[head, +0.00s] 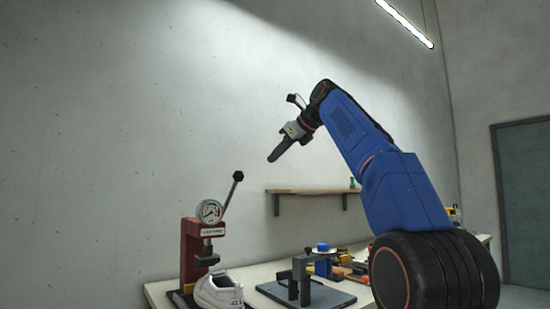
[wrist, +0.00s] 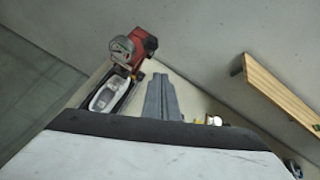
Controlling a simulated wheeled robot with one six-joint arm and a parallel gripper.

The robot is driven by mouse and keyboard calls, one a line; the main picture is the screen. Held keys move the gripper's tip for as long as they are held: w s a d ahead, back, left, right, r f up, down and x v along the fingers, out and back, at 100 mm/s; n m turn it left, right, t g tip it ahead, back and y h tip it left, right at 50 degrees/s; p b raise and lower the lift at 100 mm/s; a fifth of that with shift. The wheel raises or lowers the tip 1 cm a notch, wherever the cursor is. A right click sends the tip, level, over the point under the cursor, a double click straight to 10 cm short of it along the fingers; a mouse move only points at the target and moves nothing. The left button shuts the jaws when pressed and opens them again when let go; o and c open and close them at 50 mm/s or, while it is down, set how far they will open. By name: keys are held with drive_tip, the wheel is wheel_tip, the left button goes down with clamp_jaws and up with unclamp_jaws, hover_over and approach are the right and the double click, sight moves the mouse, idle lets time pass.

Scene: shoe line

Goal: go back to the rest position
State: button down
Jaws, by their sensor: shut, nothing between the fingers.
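My gripper (head: 272,158) is raised in the air in front of the wall, well above the bench, with its fingers angled down to the left. In the wrist view its two grey fingers (wrist: 160,78) lie side by side, shut, with nothing between them. My blue arm is bent, reaching up and then left. No object touches the gripper.
A red press with a gauge (head: 190,255) stands at the bench's left end, a white shoe (head: 220,289) beside it. A dark fixture (head: 302,275) stands on a grey plate (head: 335,297). A wooden shelf (head: 305,191) is on the wall. The air around the gripper is clear.

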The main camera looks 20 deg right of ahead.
drive_tip(key=s+f+n+g+h, duration=0.1)
drive_tip(key=s+f+n+g, duration=0.1)
drive_tip(key=s+f+n, duration=0.7)
drive_tip(key=s+f+n+g+h, duration=0.2)
drive_tip(key=s+f+n, duration=0.7)
drive_tip(key=s+f, duration=1.1)
drive_tip(key=s+f+n+g+h, duration=0.1)
drive_tip(key=s+f+n, duration=0.8)
drive_tip(key=f, duration=2.4)
drive_tip(key=s+h, duration=0.1)
drive_tip(key=s, duration=0.4)
drive_tip(key=shift+s+d+f+g, duration=0.25)
drive_tip(key=shift+s+d+g, duration=0.05)
drive_tip(key=shift+s+g, duration=0.1)
